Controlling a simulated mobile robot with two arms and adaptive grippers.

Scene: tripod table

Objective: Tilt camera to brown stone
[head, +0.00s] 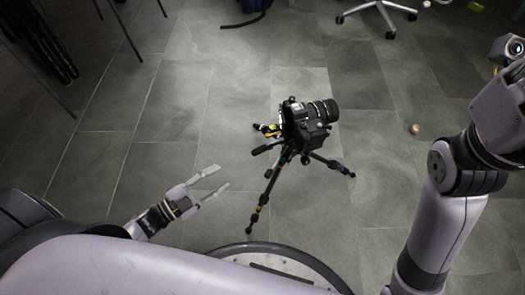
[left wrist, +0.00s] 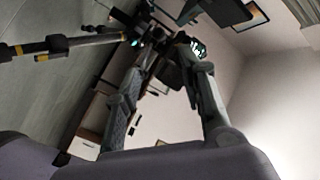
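A black camera (head: 312,120) with a long lens sits on a small black tripod (head: 285,155) that stands on the floor. The lens points right in the head view. A small reddish-brown lump (head: 415,129), perhaps the brown stone, lies on the floor right of the camera. My left gripper (head: 223,176) is open, left of the tripod and apart from it, with its fingers toward it. In the left wrist view its fingers (left wrist: 168,68) are spread, and a tripod leg (left wrist: 65,44) shows at upper left. My right arm reaches in at right; its gripper fingers are not visible.
The grey tiled floor (head: 175,100) is mostly clear around the tripod. A chair base (head: 377,14) with casters stands at the top. Thin dark furniture legs (head: 125,30) are at upper left. A small greenish object (head: 475,6) lies at upper right.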

